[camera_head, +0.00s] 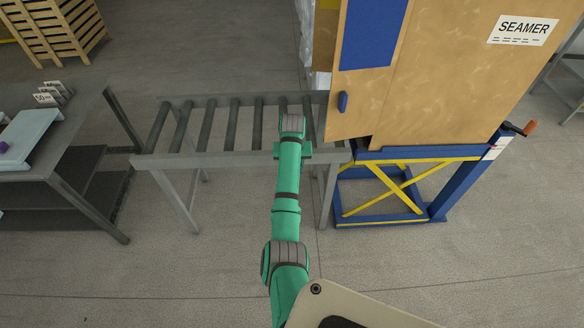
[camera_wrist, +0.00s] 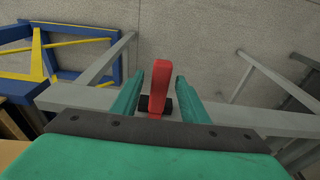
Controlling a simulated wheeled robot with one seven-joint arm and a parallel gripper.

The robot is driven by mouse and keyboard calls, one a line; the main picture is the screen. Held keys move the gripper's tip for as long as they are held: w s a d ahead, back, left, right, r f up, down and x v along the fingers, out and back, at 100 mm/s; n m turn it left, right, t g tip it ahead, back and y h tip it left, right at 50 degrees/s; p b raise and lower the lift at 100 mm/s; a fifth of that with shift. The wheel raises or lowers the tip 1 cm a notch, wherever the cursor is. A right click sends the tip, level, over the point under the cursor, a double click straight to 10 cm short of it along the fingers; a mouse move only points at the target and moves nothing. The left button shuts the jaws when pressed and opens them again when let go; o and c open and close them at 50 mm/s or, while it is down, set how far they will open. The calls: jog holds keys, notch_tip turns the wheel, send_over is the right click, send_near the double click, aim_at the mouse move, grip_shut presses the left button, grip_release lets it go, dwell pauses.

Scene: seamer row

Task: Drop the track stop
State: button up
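The track stop (camera_wrist: 158,84) is a red lever with a dark base, on the grey front rail of the roller track (camera_wrist: 228,117) in the wrist view. It points away from my gripper. My gripper (camera_wrist: 159,86) is open, one green finger on each side of the red lever, with a visible gap on both sides. In the head view my gripper (camera_head: 293,151) is at the right end of the roller track (camera_head: 220,159), beside the seamer. My arm hides the track stop there.
The seamer (camera_head: 440,75) has a tan cabinet on a blue and yellow stand (camera_head: 385,217) right of the track. A grey table (camera_head: 115,110) with a pale blue tray stands at left. Wooden pallets (camera_head: 55,30) are at the back left. The floor in front is clear.

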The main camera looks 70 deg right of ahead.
jog(key=shift+r, duration=0.15)
jog(key=shift+r, duration=0.3)
notch_tip(320, 180, up, 10)
jog(key=a, duration=0.1)
jog(key=shift+s+a, duration=0.25)
jog(key=shift+s, duration=0.1)
